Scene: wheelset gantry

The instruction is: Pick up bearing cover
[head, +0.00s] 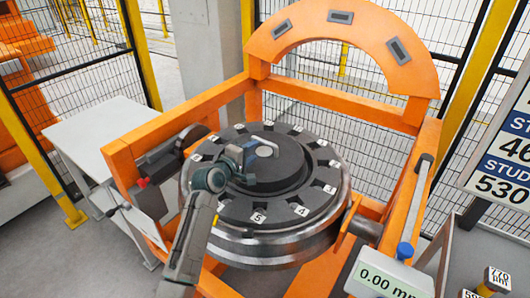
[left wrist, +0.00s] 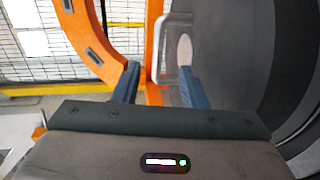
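The bearing cover appears to be the raised dark round cap (head: 290,172) at the middle of the large wheel. A thin light grey handle (head: 263,141) stands on it, beside a pale oval spot. My left gripper (head: 252,153) is over the cap, close to the handle, and hides part of the cap. In the left wrist view its two blue fingers (left wrist: 160,85) are apart. My right gripper is not in view.
The wheel (head: 270,245) lies in an orange gantry frame (head: 190,90) with a slotted arch (head: 340,20) behind. Numbered labels ring the wheel face. A 0.00 mm display (head: 388,280) stands front right. A grey table (head: 95,130) is at left.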

